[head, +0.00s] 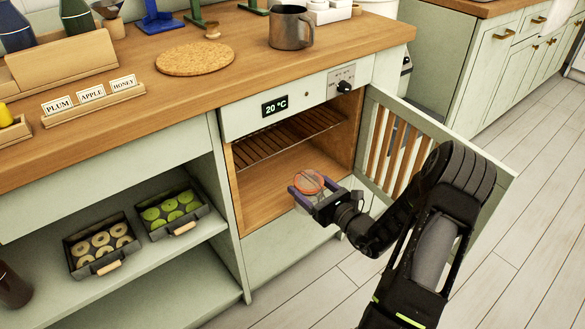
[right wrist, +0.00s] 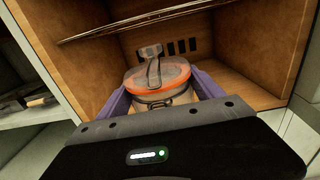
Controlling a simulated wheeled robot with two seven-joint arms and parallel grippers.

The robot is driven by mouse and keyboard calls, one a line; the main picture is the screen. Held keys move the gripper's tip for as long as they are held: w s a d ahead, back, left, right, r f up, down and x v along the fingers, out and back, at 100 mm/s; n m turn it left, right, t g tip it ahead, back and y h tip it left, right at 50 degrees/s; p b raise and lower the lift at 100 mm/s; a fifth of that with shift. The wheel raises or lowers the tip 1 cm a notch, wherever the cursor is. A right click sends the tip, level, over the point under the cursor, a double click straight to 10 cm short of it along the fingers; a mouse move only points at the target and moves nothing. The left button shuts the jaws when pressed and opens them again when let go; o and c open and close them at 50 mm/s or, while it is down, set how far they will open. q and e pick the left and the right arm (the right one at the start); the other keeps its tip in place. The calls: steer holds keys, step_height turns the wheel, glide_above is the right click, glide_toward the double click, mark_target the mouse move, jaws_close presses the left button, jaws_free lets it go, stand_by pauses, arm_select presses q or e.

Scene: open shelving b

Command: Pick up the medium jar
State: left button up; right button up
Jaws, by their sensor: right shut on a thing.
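The jar (head: 309,182) has a round lid with an orange-red rim and a clear body. My right gripper (head: 308,187) is shut around it at the front opening of the wooden cabinet compartment. The right wrist view shows the jar (right wrist: 158,82) between the two purple fingers of my right gripper (right wrist: 160,95), with a grey strap and clasp over its lid. The jar's lower part is mostly hidden by the gripper. I cannot tell whether its base touches the compartment floor. My left gripper is not in view.
The compartment (head: 270,185) has a wire rack (head: 290,138) above the jar. Its slatted door (head: 400,150) stands open on the right, beside my arm. Two trays of rings, one beige (head: 72,265) and one green (head: 150,233), sit on the open shelf at left. A metal mug (head: 290,28) stands on the counter.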

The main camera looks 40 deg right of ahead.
mark_target(319, 194)
steer(key=shift+s, duration=1.75)
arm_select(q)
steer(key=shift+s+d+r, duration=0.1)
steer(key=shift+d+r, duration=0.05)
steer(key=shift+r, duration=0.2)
